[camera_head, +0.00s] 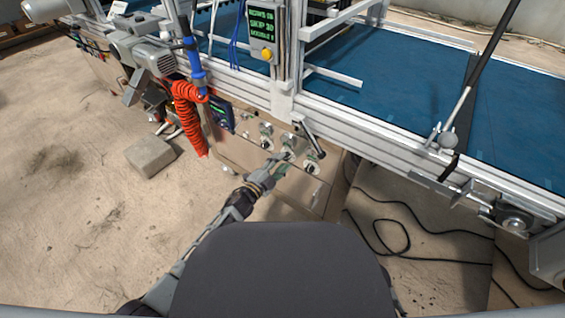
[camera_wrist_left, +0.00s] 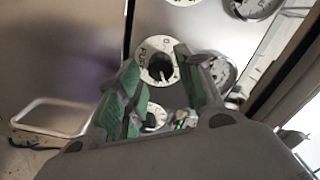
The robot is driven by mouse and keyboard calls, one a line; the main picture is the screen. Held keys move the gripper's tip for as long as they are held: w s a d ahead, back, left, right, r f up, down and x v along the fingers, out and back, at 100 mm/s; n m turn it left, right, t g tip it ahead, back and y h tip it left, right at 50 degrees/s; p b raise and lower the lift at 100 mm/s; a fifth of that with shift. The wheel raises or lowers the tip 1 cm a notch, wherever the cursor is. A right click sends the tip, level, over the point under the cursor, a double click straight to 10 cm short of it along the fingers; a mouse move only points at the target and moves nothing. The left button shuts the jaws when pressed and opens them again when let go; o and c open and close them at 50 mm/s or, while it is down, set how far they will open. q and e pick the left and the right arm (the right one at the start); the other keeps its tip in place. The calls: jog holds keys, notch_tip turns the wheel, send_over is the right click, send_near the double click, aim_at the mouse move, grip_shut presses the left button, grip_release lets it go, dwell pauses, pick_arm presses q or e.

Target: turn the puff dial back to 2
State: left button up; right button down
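The puff dial (camera_wrist_left: 160,69), a dark knob on a round white plate lettered PUFF, shows in the left wrist view on a metal panel. My left gripper (camera_wrist_left: 156,58) is open, its green-padded fingers on either side of the dial in that view. A gap shows between the fingers and the knob; I cannot tell the remaining distance in depth. The plate's numbers are too small to read. In the head view my left gripper (camera_head: 281,163) is at the control panel among several dials. My right gripper is in neither view.
Neighbouring dials (camera_wrist_left: 221,72) sit close around on the panel. A bar handle (camera_wrist_left: 55,117) is at the left of the wrist view. In the head view a coiled red hose (camera_head: 187,110) hangs left of the panel, below the blue conveyor (camera_head: 390,75). Black cables lie on the floor.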

pick_arm(q)
jog(key=shift+x, duration=0.95)
jog(key=shift+c, duration=0.3)
jog(key=c, duration=0.7)
